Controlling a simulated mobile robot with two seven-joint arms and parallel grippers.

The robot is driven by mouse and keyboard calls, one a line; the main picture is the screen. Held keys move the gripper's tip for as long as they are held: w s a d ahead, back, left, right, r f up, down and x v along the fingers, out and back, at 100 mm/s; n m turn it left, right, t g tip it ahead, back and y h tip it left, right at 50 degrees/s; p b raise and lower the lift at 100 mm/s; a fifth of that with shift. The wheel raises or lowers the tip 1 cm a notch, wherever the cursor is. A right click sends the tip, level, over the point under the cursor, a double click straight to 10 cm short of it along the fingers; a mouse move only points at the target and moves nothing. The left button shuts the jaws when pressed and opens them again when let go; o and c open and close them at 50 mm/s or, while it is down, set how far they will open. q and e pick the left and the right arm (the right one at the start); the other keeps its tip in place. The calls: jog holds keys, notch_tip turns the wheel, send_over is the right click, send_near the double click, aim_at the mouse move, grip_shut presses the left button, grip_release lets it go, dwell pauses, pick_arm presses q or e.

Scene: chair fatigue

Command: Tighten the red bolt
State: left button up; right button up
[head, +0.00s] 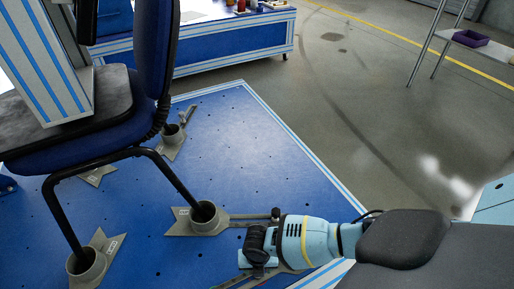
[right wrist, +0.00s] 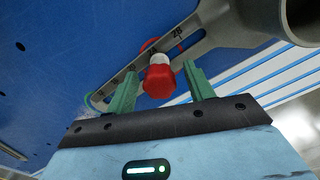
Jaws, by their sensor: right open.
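The red bolt (right wrist: 159,80) shows in the right wrist view, with a red head on a pale collar, at a grey slotted bar (right wrist: 188,42) with printed markings. My right gripper (right wrist: 160,72) is open, its two green fingers on either side of the bolt head with visible gaps. In the head view my right gripper (head: 257,260) is low over the blue platform (head: 250,150), near the grey foot clamp (head: 196,220) that holds a chair leg. The bolt is hidden there behind my wrist. My left gripper is not in view.
A blue chair (head: 75,148) stands with black tubular legs in grey clamp cups (head: 88,265). A white column with blue stripes (head: 45,60) rests over its seat. A blue workbench (head: 235,42) stands behind. The floor (head: 350,110) at the right is open.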

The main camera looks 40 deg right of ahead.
jog(key=n+b, duration=0.1)
jog(key=n, duration=0.3)
dwell(0.3)
jog(key=shift+c, duration=1.2)
jog(key=c, duration=0.7)
jog(key=shift+r+m+p, duration=0.1)
jog(key=shift+m+p, duration=0.35)
jog(key=shift+m, duration=0.65)
jog(key=shift+c, duration=0.2)
jog(key=shift+m, duration=1)
